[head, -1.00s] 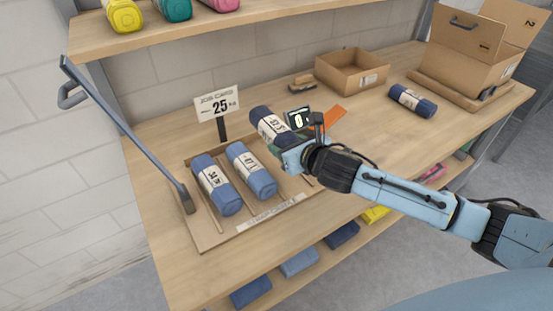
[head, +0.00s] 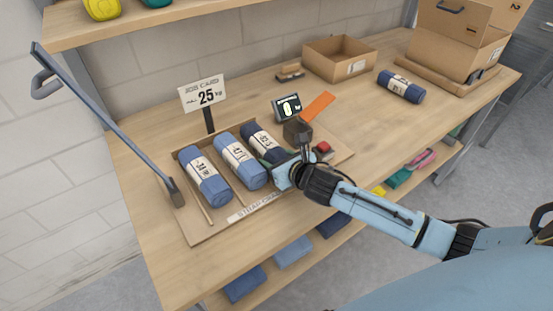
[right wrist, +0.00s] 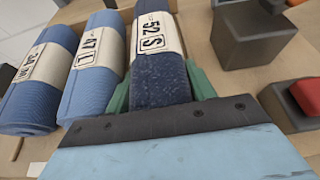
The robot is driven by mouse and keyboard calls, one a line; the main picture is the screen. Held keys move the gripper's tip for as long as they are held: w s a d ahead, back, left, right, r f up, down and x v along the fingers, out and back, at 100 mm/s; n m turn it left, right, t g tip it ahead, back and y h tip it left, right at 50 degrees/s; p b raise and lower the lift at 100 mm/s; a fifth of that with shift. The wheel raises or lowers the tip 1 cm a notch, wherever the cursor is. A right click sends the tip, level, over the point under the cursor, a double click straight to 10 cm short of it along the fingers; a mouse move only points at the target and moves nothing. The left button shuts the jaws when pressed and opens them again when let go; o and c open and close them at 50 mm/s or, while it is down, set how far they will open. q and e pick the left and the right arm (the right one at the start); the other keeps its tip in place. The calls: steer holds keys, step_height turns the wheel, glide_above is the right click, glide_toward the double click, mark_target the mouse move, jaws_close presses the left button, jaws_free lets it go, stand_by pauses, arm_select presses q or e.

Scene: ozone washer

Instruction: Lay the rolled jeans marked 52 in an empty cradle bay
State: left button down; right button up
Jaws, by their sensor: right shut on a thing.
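The dark blue rolled jeans marked 52 S (right wrist: 157,50) fill the middle of the right wrist view. They also show in the head view (head: 262,141), lying along the cradle to the right of the roll marked 47 L. My right gripper (head: 277,160) is shut on their near end, with green fingers (right wrist: 160,92) on both sides. The strap cradle (head: 198,232) also holds the lighter roll marked 47 L (head: 240,162) and the roll marked 34 (head: 205,176) at its left. Whether the 52 roll rests fully on the cradle I cannot tell. My left gripper is out of view.
A scale display (head: 287,107) and an orange plate (head: 318,107) stand behind my right gripper. A red button (head: 323,147) is close on its right. Another dark roll (head: 401,86) lies at the right. An open carton (head: 340,59) stands behind.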

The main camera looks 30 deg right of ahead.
steer(key=o, duration=0.9)
steer(key=shift+f, duration=0.1)
steer(key=shift+s+r, duration=0.1)
steer(key=shift+r, duration=0.1)
steer(key=p+v, duration=0.1)
steer(key=v, duration=1)
steer(key=shift+s+d+r, duration=0.15)
steer(key=shift+s, duration=0.2)
